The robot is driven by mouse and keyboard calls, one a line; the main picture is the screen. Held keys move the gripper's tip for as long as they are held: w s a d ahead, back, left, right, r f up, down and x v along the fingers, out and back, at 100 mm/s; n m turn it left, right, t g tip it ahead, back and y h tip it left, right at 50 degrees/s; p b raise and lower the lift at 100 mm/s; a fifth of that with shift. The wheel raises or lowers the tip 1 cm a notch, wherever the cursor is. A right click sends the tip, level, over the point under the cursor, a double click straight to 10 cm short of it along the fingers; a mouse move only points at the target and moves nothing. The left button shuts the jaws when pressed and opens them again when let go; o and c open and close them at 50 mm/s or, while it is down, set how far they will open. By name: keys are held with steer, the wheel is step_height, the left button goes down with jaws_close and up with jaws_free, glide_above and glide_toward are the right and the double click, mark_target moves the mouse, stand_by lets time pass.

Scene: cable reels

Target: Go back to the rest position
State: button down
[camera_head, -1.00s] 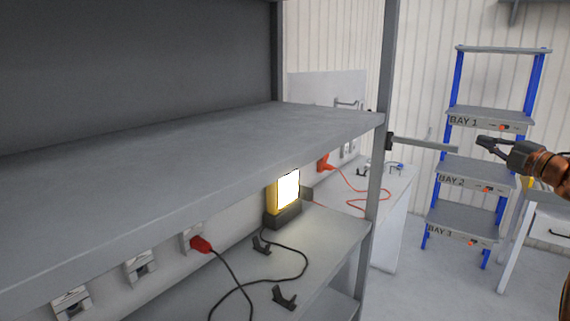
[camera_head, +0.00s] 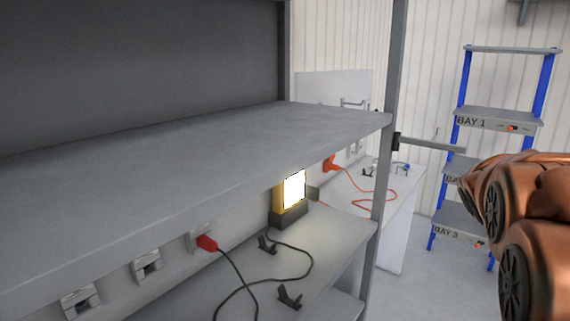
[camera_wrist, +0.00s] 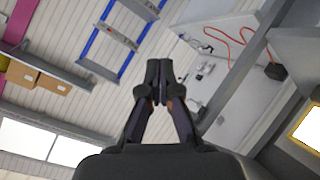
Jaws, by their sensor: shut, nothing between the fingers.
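My gripper (camera_wrist: 159,84) shows in the wrist view with its dark fingers together and nothing between them. It points into open air. In the head view my copper-coloured arm fills the right side, and the gripper itself is hidden or out of frame there.
A grey shelf (camera_head: 200,145) fills the left, with a lit lamp (camera_head: 292,190), a red plug (camera_head: 206,243) and a black cable (camera_head: 309,262) below it. A grey bar (camera_head: 430,144) sticks out from the shelf post (camera_head: 387,160) towards my arm. Behind stands a blue bay rack (camera_head: 462,85).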

steer(key=s+a+f+m+g+y, duration=0.1)
steer(key=s+a+f+g+y, duration=0.4)
steer(key=s+a+f, duration=1)
steer(key=s+a+f+g+y, duration=0.1)
steer(key=s+a+f+g, duration=0.2)
steer(key=s+a, duration=0.4)
steer(key=s+a+f+n+g+y, duration=0.1)
steer(key=s+a+f+g+y, duration=0.1)
steer(key=s+a, duration=0.6)
steer(key=s+f+g, duration=0.1)
steer(key=s, duration=0.4)
steer(key=shift+s+a, duration=0.1)
steer(key=shift+a, duration=0.1)
